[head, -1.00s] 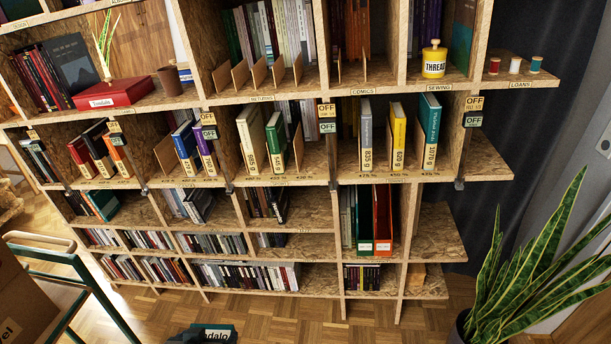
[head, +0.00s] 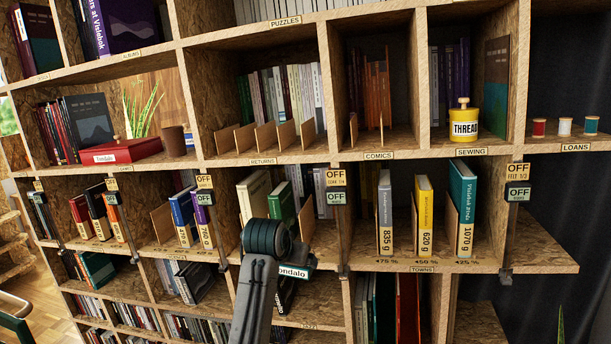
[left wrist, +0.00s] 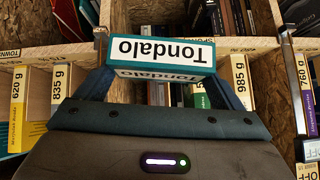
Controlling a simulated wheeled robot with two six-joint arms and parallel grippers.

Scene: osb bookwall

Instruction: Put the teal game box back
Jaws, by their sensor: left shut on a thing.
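The teal game box (left wrist: 160,70) has a white "Tondalo" label, upside down in the left wrist view. My left gripper (head: 281,257) is shut on it, with a finger at each side of the box in the wrist view. In the head view only the labelled edge of the box (head: 295,272) shows; my gripper and wrist hide the rest. The gripper is in front of the middle shelf row, before the bay with a cream box (head: 253,199) and a green box (head: 281,205). My right gripper is not in view.
The returns bay (head: 264,140) above has several small upright dividers. To the right stand grey, yellow and teal boxes, the teal one (head: 461,205) marked 1070 g. A red "Tondalo" box (head: 120,151) lies at the left. A yellow thread tin (head: 464,121) stands above right.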

